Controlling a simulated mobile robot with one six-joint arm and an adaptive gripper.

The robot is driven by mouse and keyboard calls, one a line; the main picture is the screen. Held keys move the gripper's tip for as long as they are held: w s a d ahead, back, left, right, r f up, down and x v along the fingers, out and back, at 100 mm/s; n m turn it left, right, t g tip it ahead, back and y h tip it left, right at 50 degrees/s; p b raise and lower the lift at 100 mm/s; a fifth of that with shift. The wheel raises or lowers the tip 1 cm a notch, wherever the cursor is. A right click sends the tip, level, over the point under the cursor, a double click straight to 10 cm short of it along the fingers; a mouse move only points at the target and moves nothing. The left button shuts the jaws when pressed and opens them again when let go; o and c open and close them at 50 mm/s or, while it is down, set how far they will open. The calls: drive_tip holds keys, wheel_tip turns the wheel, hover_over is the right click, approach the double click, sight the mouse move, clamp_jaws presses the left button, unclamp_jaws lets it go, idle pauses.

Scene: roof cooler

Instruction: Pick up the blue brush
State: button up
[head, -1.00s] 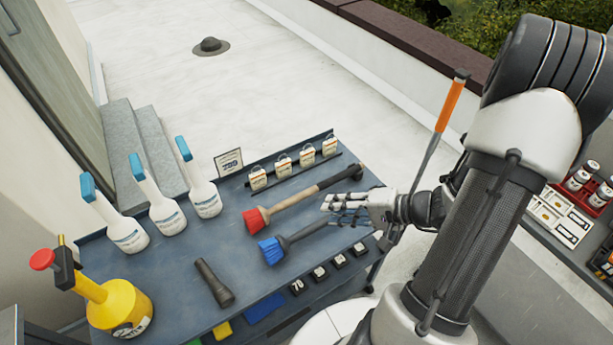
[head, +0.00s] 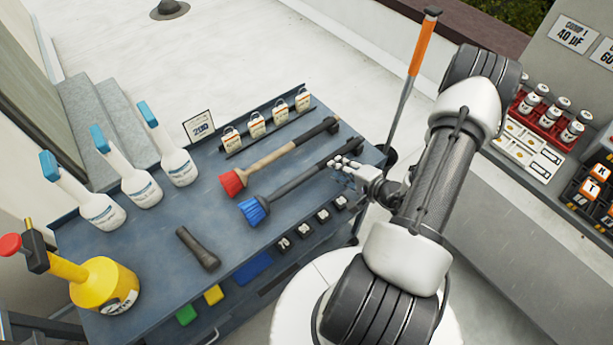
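The blue brush (head: 286,190) lies on the dark blue-grey cart top (head: 205,222), its blue bristles toward the lower left and its dark handle running up to the right. My gripper (head: 341,163) is beside the handle's far part, at its lower right in the head view. The fingers are small here, and I cannot tell whether they are open or touch the handle. The red brush (head: 270,163) lies roughly parallel, just behind the blue one, with a pale and dark handle.
Three spray bottles (head: 177,163) stand at the cart's left, with a yellow sprayer (head: 105,285) nearer. A black flashlight (head: 197,248) lies in front of the brushes. An orange-handled tool (head: 421,48) stands upright behind my arm. A shelf with a red rack (head: 545,125) is at right.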

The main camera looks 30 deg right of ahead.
sight(329, 160)
drive_tip(key=shift+d+b+x, duration=0.25)
drive_tip(key=shift+b+x, duration=0.1)
drive_tip(key=shift+x, duration=1.45)
drive_tip(key=shift+d+b+x, duration=0.2)
drive_tip(key=shift+b+x, duration=0.15)
drive_tip(key=shift+x, duration=1.4)
drive_tip(key=shift+r, duration=0.1)
drive_tip(key=shift+c, duration=0.2)
clamp_jaws()
